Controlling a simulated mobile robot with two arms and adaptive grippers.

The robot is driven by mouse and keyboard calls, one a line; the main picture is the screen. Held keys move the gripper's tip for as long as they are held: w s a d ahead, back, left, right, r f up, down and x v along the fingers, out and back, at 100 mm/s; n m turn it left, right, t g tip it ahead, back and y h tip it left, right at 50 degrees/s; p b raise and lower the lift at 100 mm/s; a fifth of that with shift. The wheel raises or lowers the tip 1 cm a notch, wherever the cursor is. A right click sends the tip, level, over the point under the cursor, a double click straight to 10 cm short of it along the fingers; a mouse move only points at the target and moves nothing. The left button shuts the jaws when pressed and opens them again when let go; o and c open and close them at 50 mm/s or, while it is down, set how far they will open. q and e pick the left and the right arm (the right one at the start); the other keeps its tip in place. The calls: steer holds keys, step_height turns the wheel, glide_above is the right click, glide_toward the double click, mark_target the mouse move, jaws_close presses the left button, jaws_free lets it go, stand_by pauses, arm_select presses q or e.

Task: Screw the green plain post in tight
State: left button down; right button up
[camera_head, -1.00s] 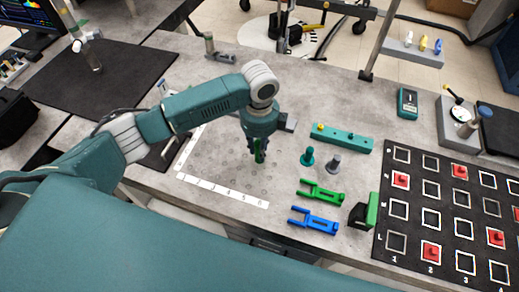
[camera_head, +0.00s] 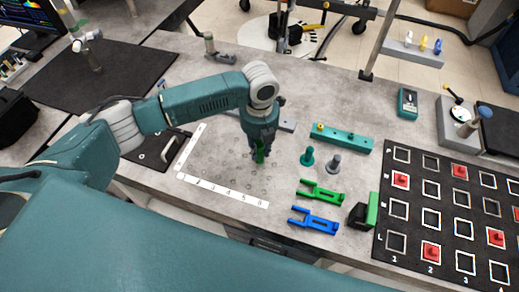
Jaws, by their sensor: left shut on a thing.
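The green post (camera_head: 260,156) stands upright over the hole plate with white numbered strips (camera_head: 226,190) on the grey table. My left gripper (camera_head: 259,150) points straight down and is shut on the post. The post's lower end is at the plate, but I cannot tell how deep it sits in a hole. The gripper hides the post's upper part. My right gripper does not show.
Right of the plate stand a teal peg (camera_head: 307,157) and a grey peg (camera_head: 333,163). A green fork (camera_head: 321,191) and a blue fork (camera_head: 314,219) lie in front. A teal bar (camera_head: 342,138) lies behind, and a black board with red pieces (camera_head: 449,259) is at right.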

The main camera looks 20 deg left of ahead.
arm_select(q)
steer(key=m, duration=0.3)
steer(key=shift+f+m, duration=0.1)
steer(key=shift+m, duration=0.2)
steer(key=c, duration=1.4)
jaws_free()
steer(key=shift+r, duration=0.45)
step_height(320, 180, up, 11)
steer(key=shift+r, duration=0.1)
